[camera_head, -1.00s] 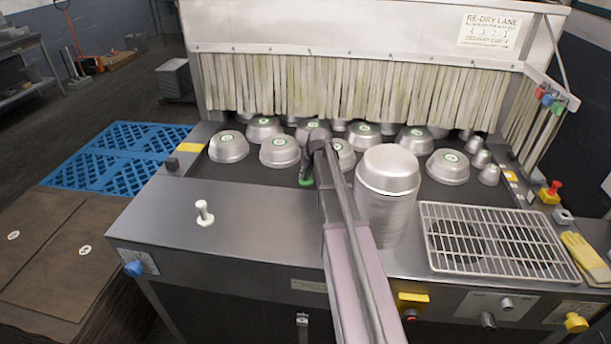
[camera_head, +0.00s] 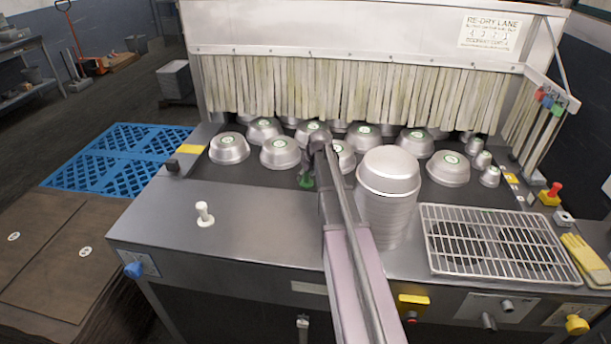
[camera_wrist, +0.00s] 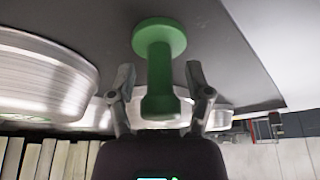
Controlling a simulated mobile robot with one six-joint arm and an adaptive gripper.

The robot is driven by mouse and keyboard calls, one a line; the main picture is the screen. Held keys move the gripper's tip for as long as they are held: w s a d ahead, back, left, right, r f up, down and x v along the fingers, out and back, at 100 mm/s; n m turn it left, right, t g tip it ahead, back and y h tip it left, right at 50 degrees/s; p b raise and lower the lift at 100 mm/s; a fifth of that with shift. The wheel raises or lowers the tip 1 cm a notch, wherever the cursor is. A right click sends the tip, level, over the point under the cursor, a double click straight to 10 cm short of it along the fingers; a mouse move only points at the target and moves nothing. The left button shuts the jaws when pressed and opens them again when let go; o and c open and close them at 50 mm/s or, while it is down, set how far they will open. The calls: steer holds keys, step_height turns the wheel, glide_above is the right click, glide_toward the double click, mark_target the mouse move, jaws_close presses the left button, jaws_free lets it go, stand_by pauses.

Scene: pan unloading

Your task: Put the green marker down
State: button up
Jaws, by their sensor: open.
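The green marker (camera_head: 306,182) is at the near edge of the dark belt area, just left of my arm. In the wrist view the green marker (camera_wrist: 159,65) has a wide round flange and a narrower stem. Its flange is against the grey surface, as far as I can tell. My gripper (camera_wrist: 164,82) is open, with one finger on each side of the stem and gaps between. In the head view my gripper (camera_head: 308,172) is directly at the marker and partly hides it.
Several upturned metal pans (camera_head: 280,153) stand on the belt in front of a strip curtain (camera_head: 370,88). A tall pan stack (camera_head: 387,205) is close on the right of my arm. A white marker (camera_head: 204,213) stands on the bare steel top at left. A wire rack (camera_head: 490,240) lies at right.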

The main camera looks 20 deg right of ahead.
steer(key=p+v, duration=1.1)
steer(key=v, duration=0.1)
stand_by(0.4)
steer(key=shift+w, duration=0.1)
stand_by(0.5)
steer(key=s+a+f+m+g, duration=0.1)
steer(key=s+a+g, duration=0.3)
steer(key=s+a, duration=1.7)
steer(key=a+m, duration=0.1)
steer(key=a, duration=0.2)
steer(key=shift+s+h, duration=0.35)
steer(key=shift+h, duration=0.05)
steer(key=shift+f, duration=0.3)
steer(key=shift+f+b, duration=0.35)
steer(key=shift+b, duration=0.2)
